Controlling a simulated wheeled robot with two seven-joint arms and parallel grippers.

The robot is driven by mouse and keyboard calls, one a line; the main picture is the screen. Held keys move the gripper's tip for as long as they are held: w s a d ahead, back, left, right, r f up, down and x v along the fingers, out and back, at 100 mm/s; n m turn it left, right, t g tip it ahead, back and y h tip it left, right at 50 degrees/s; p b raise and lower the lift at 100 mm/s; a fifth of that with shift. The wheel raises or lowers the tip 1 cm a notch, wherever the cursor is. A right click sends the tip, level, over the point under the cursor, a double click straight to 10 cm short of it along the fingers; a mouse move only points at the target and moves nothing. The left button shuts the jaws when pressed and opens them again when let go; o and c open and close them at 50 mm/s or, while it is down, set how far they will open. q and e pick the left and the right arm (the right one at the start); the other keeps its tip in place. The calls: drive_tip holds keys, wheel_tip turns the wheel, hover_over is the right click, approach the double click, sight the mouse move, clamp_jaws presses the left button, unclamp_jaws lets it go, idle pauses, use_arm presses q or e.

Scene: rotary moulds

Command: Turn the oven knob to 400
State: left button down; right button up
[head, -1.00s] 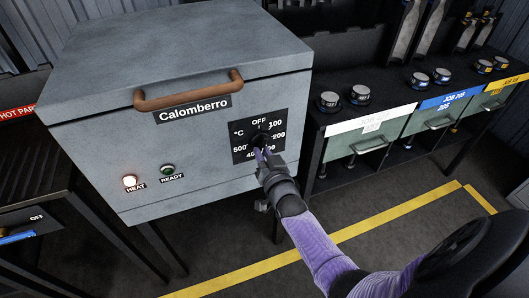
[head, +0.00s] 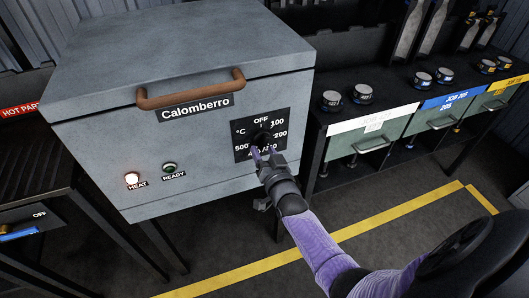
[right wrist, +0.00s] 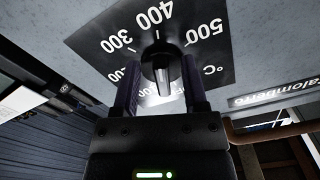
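The grey Calomberro oven (head: 100,140) has a black dial plate (head: 241,152) on its front, marked OFF, 100, 200, 400 and 500; some marks are covered by my gripper. The black oven knob (head: 262,138) sits in the middle of it. In the right wrist view the knob (right wrist: 160,66) has a raised grip bar lying nearly along the line between 400 and OFF; which end is the pointer I cannot tell. My right gripper (head: 266,151) is open, its fingers (right wrist: 163,88) on both sides of the knob with gaps. My left gripper is not in view.
A brown handle (head: 190,90) sticks out above the dial. The HEAT lamp (head: 132,178) glows; the READY lamp (head: 169,167) is dark. A dark bench (head: 30,185) stands left.

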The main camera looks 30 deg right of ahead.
drive_tip(key=shift+s+a+r, duration=0.1)
drive_tip(key=shift+s, duration=0.2)
drive_tip(key=p+v, duration=0.3)
drive_tip(key=v, duration=0.6)
drive_tip(key=shift+p, duration=0.4)
drive_tip(key=shift+s, duration=0.15)
